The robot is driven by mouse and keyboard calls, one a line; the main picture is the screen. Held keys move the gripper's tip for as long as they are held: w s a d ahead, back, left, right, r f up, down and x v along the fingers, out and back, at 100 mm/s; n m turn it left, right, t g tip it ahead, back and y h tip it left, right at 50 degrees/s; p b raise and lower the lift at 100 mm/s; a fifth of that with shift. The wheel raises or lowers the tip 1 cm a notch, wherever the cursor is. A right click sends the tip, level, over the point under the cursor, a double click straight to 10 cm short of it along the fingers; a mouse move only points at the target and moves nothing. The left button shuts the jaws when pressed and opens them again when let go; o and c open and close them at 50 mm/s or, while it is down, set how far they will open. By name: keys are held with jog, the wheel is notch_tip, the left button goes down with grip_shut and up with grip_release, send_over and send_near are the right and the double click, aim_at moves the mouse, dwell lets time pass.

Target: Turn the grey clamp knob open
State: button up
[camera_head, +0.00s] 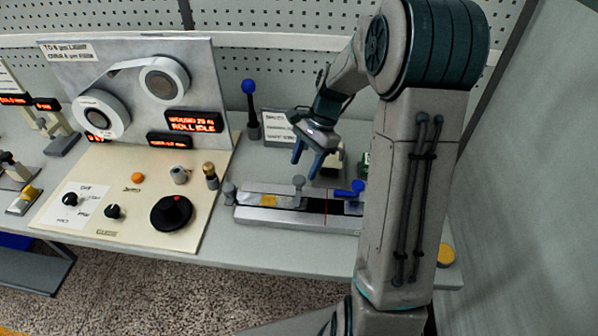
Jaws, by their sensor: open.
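A long metal block (265,217) lies at the front of the bench with a yellow patch and a thin red line on it. A grey knob (298,182) stands up from its middle, and a blue lever (350,188) lies near its right part. Another grey knob (230,191) is at the block's left end; I cannot tell for certain which one is the clamp knob. My gripper (305,169) is open and points down, above and close to the middle grey knob. Nothing shows between its fingers. The block's right end is hidden behind my arm.
To the left stands a winding panel with tape reels (165,78), lit displays (194,121) and a large black knob (171,213). A blue-topped post (250,105) and a white sign (278,125) stand behind the block. A pegboard wall closes the back.

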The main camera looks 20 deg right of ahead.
aim_at(299, 178)
jog(key=shift+x, duration=1.8)
jog(key=c, duration=1)
